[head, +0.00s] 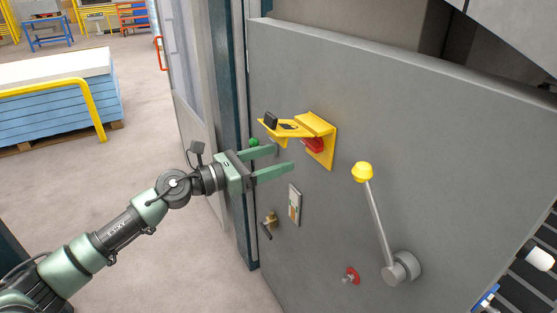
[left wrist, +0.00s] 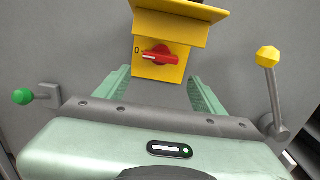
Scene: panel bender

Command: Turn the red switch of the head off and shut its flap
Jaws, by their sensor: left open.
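The red switch (head: 312,145) sits on a yellow backplate (head: 328,146) on the grey panel. In the left wrist view its red handle (left wrist: 160,58) lies roughly level, with a "0" mark at its left. The yellow flap (head: 284,128) is lifted and sticks out above the switch; its underside shows in the left wrist view (left wrist: 180,10). My left gripper (head: 284,157) is open and empty, its fingers pointing at the panel just below and left of the switch, apparently apart from it. In the left wrist view the fingers (left wrist: 157,76) flank the lower backplate. My right gripper is out of view.
A yellow-knobbed lever (head: 376,215) stands to the right of the switch. A green knob (head: 254,142), a small label plate (head: 294,204), a brass lock (head: 270,220) and a red-ringed knob (head: 351,276) are also on the panel. Open floor lies left.

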